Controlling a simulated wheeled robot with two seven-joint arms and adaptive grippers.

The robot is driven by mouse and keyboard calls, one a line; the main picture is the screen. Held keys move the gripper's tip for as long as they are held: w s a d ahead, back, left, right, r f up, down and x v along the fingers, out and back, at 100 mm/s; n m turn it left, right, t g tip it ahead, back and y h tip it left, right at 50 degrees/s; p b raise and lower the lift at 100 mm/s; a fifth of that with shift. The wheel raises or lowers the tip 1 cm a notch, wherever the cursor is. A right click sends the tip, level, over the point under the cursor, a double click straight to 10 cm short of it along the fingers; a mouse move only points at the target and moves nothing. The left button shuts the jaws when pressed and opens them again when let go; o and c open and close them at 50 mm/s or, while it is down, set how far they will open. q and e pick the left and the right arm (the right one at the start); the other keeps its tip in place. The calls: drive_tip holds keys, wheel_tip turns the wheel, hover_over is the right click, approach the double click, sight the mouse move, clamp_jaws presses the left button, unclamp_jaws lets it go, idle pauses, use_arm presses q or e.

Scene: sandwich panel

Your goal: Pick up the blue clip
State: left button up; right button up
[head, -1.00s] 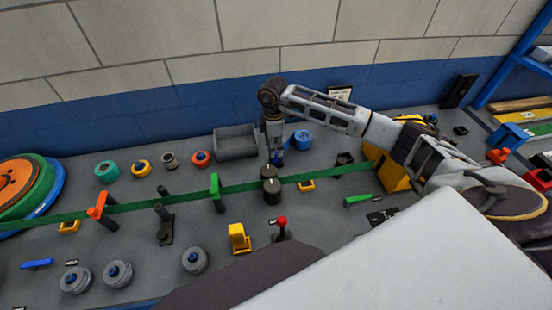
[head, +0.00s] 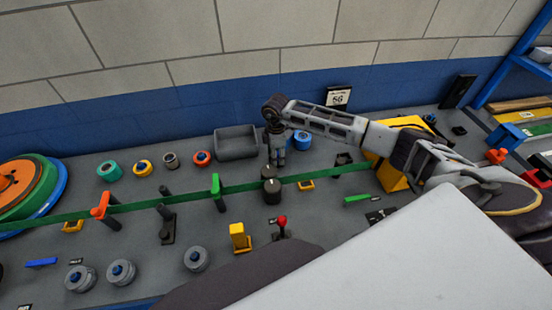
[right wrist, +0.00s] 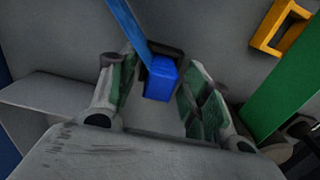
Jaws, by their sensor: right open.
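The blue clip (right wrist: 160,78) shows in the right wrist view as a blue block with a long blue strip running up and left from it. It is between the two finger pads of my right gripper (right wrist: 158,92), with room beside it. The right gripper is open and also shows in the head view (head: 277,160), pointing down between the grey bin and the dark cylinders. My left gripper is not in view.
A green strap (head: 135,204) runs across the bench in front. Dark cylinders (head: 272,191) and a yellow clip (head: 306,185) stand close by.

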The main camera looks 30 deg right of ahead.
drive_tip(key=shift+c, duration=0.5)
clamp_jaws()
drive_tip(key=shift+r, duration=0.1)
wheel_tip(320, 180, up, 10)
drive_tip(key=shift+f+b, duration=0.25)
drive_tip(key=shift+b, duration=0.55)
drive_tip(key=shift+r, duration=0.15)
drive_tip(key=shift+r, duration=0.1)
drive_tip(key=shift+r+p, duration=0.35)
drive_tip(key=shift+r, duration=0.1)
drive_tip(key=shift+f, duration=0.15)
